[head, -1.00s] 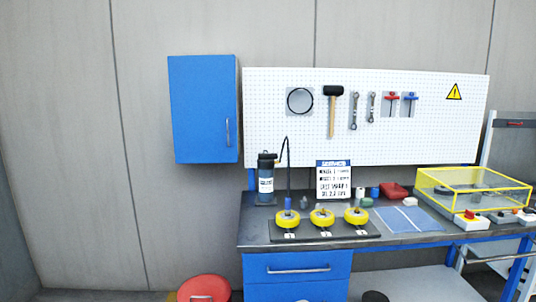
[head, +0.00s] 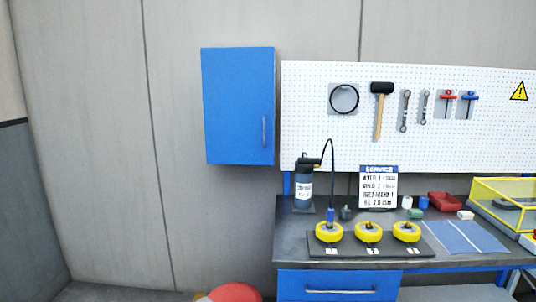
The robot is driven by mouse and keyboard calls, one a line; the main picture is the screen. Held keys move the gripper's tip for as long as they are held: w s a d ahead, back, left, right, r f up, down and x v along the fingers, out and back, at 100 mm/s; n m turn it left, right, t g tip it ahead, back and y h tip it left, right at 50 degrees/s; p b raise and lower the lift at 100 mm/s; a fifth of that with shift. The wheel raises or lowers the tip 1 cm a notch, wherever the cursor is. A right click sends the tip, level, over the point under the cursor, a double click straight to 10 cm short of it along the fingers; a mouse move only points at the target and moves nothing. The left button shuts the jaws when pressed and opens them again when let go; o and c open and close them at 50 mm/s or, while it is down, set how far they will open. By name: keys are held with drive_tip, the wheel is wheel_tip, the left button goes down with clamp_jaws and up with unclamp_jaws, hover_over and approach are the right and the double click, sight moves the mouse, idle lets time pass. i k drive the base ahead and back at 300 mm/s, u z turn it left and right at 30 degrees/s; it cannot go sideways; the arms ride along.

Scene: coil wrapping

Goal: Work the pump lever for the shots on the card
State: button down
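The pump (head: 304,184) is a dark cylinder with a pale label, upright at the left end of the workbench. Its lever (head: 308,161) shows at its top, and a black hose (head: 331,170) arches from there down to a blue-grey nozzle (head: 331,214) at the left yellow wheel (head: 329,232). A middle wheel (head: 369,232) and a right wheel (head: 406,232) sit beside it on a dark tray (head: 432,247). The card (head: 378,187), white with a blue heading, stands behind them; its small print is hard to read. My gripper is not in view.
The workbench (head: 290,238) has a blue drawer below. A blue cloth (head: 458,237), red bin (head: 444,201) and yellow-framed box (head: 500,195) lie to the right. A blue cabinet (head: 238,106) and a tool pegboard (head: 310,115) hang above. A red round object (head: 236,292) is at the lower left.

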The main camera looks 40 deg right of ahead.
sight(305, 160)
drive_tip(key=z, duration=0.25)
drive_tip(key=i, duration=1.1)
drive_tip(key=z, duration=0.65)
